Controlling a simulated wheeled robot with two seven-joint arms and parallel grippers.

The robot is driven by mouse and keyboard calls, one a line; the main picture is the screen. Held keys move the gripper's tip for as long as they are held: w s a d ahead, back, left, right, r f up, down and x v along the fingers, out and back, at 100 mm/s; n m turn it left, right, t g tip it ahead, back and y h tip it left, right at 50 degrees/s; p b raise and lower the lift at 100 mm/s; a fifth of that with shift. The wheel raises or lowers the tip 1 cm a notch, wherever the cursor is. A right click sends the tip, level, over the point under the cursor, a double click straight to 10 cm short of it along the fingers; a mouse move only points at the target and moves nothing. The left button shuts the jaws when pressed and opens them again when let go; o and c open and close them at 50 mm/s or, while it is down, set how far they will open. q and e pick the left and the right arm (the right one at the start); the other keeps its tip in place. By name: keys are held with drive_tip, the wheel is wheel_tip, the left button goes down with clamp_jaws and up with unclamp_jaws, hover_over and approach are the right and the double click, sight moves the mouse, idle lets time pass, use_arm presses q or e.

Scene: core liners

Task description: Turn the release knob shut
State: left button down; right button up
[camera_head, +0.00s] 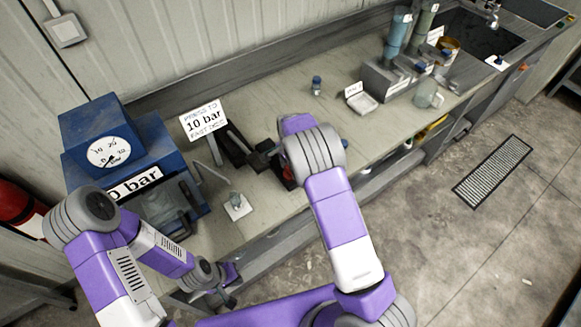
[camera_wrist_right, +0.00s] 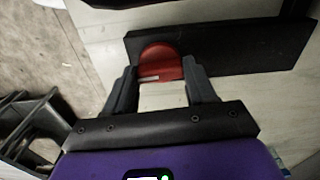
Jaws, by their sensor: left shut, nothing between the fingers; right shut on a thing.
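The red knob (camera_wrist_right: 160,60) sits against a dark flat bar (camera_wrist_right: 225,48) in the right wrist view. My right gripper (camera_wrist_right: 160,72) is shut on the red knob, one dark finger on each side. In the head view, a sliver of the red knob (camera_head: 288,176) shows under my right arm, which hides most of it and the right fingers. My left gripper (camera_head: 228,284) is shut and empty, low near the bench's front edge, away from the knob. The blue unit (camera_head: 104,122) with a round dial (camera_head: 108,151) stands at the left; its exact reading is unclear.
A sign reading 10 bar (camera_head: 204,119) stands behind a dark device (camera_head: 242,148) on the bench. A small fitting (camera_head: 237,207) lies on a white card. A small bottle (camera_head: 316,86), tray (camera_head: 362,102) and clear jug (camera_head: 427,94) stand further right. Bare bench lies between.

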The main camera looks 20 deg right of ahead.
drive_tip(key=shift+m, duration=0.5)
drive_tip(key=o, duration=1)
drive_tip(key=shift+o, duration=0.2)
wheel_tip(320, 180, up, 8)
drive_tip(key=shift+f, duration=0.2)
